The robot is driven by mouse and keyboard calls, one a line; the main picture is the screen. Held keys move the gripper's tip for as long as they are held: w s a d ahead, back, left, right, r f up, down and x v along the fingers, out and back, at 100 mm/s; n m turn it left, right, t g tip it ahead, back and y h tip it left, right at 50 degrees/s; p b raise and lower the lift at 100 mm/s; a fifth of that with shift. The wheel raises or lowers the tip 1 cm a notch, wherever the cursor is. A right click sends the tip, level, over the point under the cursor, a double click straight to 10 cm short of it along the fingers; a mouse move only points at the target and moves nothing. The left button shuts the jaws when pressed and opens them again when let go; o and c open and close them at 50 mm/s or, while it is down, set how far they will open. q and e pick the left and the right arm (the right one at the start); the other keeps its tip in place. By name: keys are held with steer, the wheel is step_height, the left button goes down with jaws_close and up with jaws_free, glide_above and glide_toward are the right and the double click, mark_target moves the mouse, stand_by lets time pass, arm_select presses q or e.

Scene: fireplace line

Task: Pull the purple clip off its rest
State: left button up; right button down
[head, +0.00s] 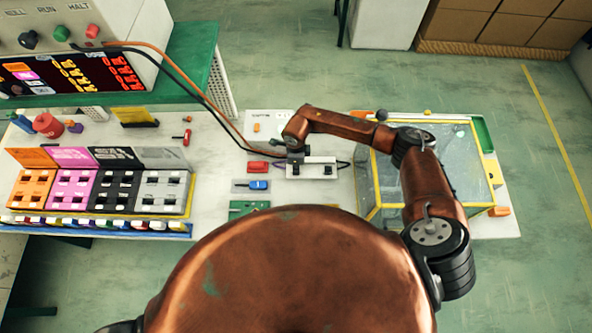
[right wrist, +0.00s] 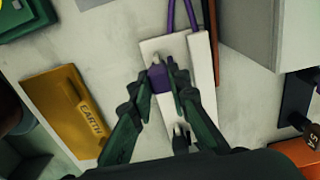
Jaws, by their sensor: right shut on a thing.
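The purple clip (right wrist: 160,80) sits between the fingertips of my right gripper (right wrist: 162,76) in the right wrist view, and the fingers are shut on it. It is over the white rest (right wrist: 205,85); I cannot tell if it touches the rest. A purple cable (right wrist: 191,14) runs near the clip. In the head view my right gripper (head: 295,157) is at the left end of the white rest (head: 312,170), and the clip is mostly hidden there. My left gripper is not in view.
A yellow EARTH block (right wrist: 62,112) lies left of the rest in the right wrist view. In the head view a red piece (head: 258,167) and a blue piece (head: 251,185) lie left of it. A yellow-framed glass case (head: 428,113) stands to the right.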

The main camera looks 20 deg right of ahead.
steer(key=shift+r, duration=0.55)
steer(key=shift+r+p, duration=1.1)
steer(key=shift+r, duration=0.65)
